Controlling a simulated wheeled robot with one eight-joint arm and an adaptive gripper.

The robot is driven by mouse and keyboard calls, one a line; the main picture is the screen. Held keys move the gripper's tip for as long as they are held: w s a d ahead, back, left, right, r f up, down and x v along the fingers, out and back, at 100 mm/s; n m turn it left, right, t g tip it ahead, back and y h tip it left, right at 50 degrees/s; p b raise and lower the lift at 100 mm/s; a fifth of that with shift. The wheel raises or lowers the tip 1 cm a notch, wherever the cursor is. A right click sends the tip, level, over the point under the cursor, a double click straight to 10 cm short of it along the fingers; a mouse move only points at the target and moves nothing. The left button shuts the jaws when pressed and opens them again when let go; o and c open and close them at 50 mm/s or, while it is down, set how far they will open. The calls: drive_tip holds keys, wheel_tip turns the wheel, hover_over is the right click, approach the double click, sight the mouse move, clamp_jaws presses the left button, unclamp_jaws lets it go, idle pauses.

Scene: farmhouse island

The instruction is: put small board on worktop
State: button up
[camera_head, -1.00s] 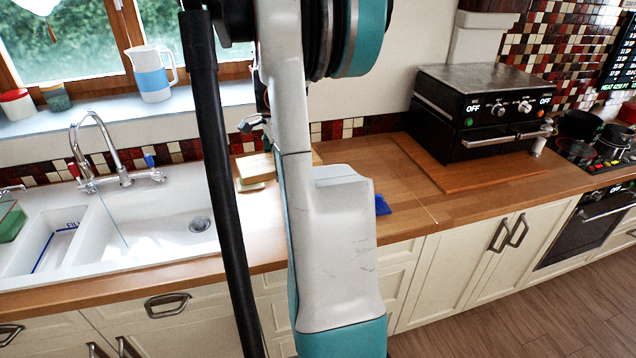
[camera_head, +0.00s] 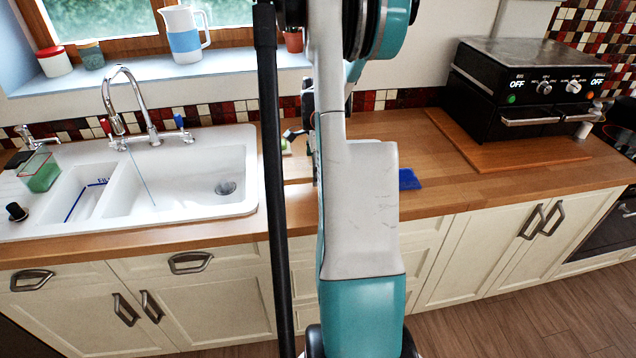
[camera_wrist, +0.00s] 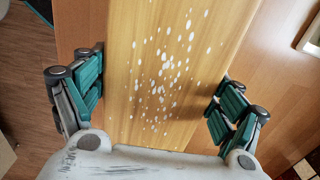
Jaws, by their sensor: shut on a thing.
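The small board (camera_wrist: 185,40) is pale wood with a patch of white spots and fills the middle of the wrist view. My gripper (camera_wrist: 160,95) has its teal-padded fingers on either side of the board and is shut on it. The wooden worktop (camera_head: 430,125) runs along the wall right of the sink; it also shows beside the board in the wrist view (camera_wrist: 262,75). I cannot tell whether the board touches the worktop. In the head view my arm hides most of the gripper and the board.
A white sink (camera_head: 190,170) with a tap (camera_head: 135,105) is at left. A blue cloth-like item (camera_head: 409,179) lies near the front edge. The worktop between the arm and the larger board is mostly clear.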

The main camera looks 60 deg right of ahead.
drive_tip(key=shift+f+b, duration=0.55)
drive_tip(key=shift+f, duration=1.65)
drive_tip(key=shift+f, duration=0.15)
drive_tip(key=o, duration=1.2)
drive_tip(key=shift+c, duration=0.2)
wheel_tip(320, 180, up, 12)
drive_tip(key=p, duration=0.3)
